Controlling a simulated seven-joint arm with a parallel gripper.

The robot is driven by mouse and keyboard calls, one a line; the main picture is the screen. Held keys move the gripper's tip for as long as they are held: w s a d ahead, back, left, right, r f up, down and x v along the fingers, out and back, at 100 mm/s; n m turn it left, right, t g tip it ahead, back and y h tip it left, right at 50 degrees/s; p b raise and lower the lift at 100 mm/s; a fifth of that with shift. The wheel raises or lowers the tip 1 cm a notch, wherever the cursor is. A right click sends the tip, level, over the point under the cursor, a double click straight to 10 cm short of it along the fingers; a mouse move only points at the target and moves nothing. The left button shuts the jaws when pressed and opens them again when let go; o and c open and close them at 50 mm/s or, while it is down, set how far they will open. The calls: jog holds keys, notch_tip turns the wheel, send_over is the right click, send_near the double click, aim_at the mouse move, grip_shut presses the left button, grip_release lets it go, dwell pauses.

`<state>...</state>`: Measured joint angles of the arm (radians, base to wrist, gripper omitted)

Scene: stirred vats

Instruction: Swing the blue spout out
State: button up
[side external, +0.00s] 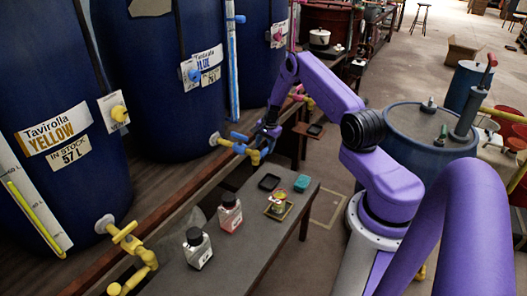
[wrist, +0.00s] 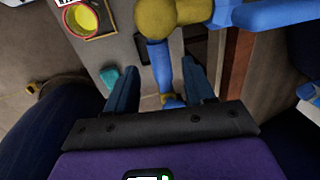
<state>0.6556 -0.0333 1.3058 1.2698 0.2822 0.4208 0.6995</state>
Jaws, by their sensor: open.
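The blue spout (side external: 240,148) comes off the foot of the dark blue vat labelled BLUE, with yellow fittings and a blue tap handle (side external: 238,135) above it. In the wrist view the blue spout (wrist: 158,56) runs from a yellow joint (wrist: 157,17) down between my fingers. The blue handle (wrist: 270,14) is at the upper right there. My gripper (side external: 264,132) is at the spout, partly hidden by its own wrist. In the wrist view my gripper (wrist: 159,68) is open, one finger on each side of the spout; I cannot tell whether either touches it.
A yellow spout (side external: 130,242) stands nearer, on the left vat. The grey bench (side external: 245,237) below holds two bottles (side external: 198,248) (side external: 230,213), a small tray with a yellow-topped jar (side external: 277,207), a black dish (side external: 269,182) and a teal sponge (side external: 302,183). A blue drum (side external: 430,125) stands behind my arm.

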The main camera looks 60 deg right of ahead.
aim_at(263, 152)
jog(key=shift+w+f, duration=0.2)
jog(key=shift+f, duration=0.65)
jog(key=shift+w+f, duration=0.15)
jog(key=shift+f, duration=0.65)
